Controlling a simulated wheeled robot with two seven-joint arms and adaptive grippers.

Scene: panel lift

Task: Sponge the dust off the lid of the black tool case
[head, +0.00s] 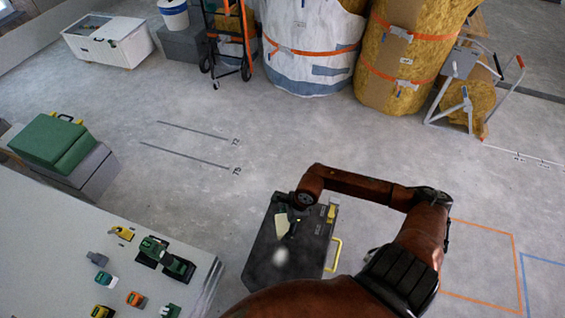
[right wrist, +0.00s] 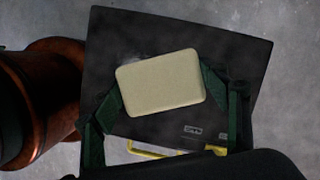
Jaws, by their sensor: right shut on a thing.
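The black tool case (head: 262,256) lies on the concrete floor, with a yellow handle on its right side in the head view. Its lid (right wrist: 225,50) fills most of the right wrist view and carries pale dusty smudges. A whitish patch shows on the lid in the head view. My right gripper (head: 291,226) is over the lid, shut on a pale yellow sponge (right wrist: 160,83). I cannot tell whether the sponge touches the lid. My left gripper is not in view.
A light worktable (head: 60,235) with several small tools and a drill (head: 165,258) stands at the left. A green case (head: 53,142) sits on a grey box behind it. Large wrapped rolls (head: 310,45) and a hand truck (head: 229,40) stand at the back. The middle floor is clear.

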